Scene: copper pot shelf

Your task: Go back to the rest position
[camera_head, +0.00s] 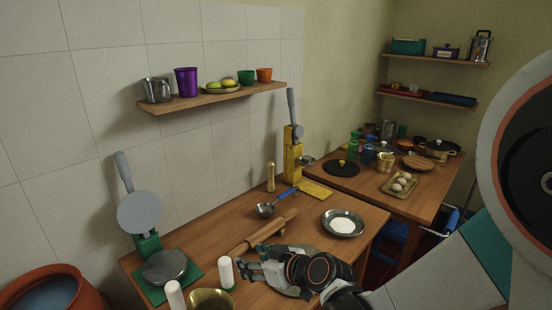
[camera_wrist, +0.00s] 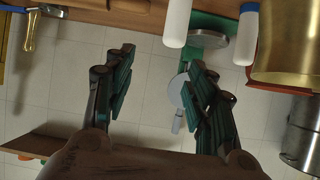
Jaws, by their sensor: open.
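My gripper (camera_head: 247,268) is above the front of the wooden table (camera_head: 208,246), pointing left in the head view. In the wrist view, the two dark-green fingers of my gripper (camera_wrist: 162,62) stand wide apart with nothing between them. The wrist view is upside down, with the tiled wall behind the fingers. A white cylinder (camera_head: 227,273) stands close to the left of the fingertips in the head view. Its white body also shows in the wrist view (camera_wrist: 177,22). No object is held.
A second white cylinder (camera_head: 175,296), a brass pot (camera_head: 211,300) and a green-based press (camera_head: 165,268) are on the left. A rolling pin (camera_head: 264,232), a blue-handled ladle (camera_head: 268,209) and a metal plate (camera_head: 343,223) lie behind my gripper. A wall shelf (camera_head: 213,98) hangs above.

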